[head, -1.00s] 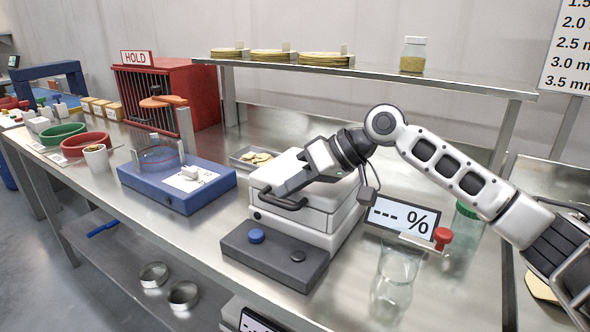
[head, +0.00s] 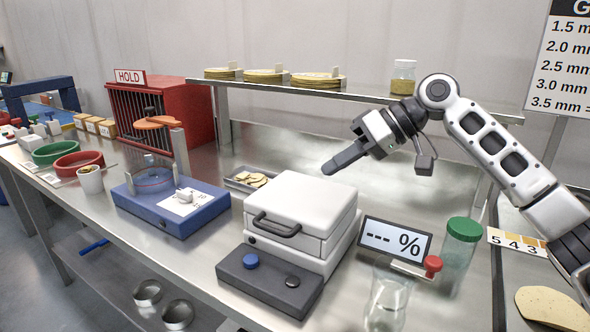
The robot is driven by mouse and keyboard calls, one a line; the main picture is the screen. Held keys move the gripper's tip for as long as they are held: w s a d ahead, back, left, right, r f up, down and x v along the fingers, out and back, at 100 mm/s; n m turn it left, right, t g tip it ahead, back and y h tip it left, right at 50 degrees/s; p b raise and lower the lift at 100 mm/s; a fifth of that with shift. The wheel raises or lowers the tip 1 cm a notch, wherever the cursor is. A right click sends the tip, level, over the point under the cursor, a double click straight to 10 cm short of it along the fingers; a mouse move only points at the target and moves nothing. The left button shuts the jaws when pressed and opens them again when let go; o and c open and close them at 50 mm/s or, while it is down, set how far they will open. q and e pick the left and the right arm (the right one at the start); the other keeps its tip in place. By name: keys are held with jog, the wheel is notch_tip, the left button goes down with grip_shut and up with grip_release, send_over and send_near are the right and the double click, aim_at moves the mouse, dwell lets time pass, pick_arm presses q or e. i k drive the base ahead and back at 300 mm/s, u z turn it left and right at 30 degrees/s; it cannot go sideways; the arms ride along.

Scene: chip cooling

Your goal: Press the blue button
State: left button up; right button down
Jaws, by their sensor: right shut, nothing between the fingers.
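The blue button (head: 251,261) is a round knob on top of a dark grey control box (head: 268,284), at its left side. A smaller dark button (head: 292,281) sits to its right on the same box. The box stands in front of a white lidded machine (head: 302,205) with a dark handle (head: 276,228); its lid is down. My right gripper (head: 328,170) is shut and empty. It is above and behind the white lid, clear of it and well away from the blue button. My left gripper is out of view.
A display reading "-- %" (head: 395,240) stands right of the machine, with a glass (head: 386,303) and a green-lidded jar (head: 460,243) nearby. A blue device (head: 170,207) stands left. A shelf (head: 370,97) runs behind. Bare counter lies between the blue device and control box.

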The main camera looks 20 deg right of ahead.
aim_at(250, 261)
jog(key=k, duration=1)
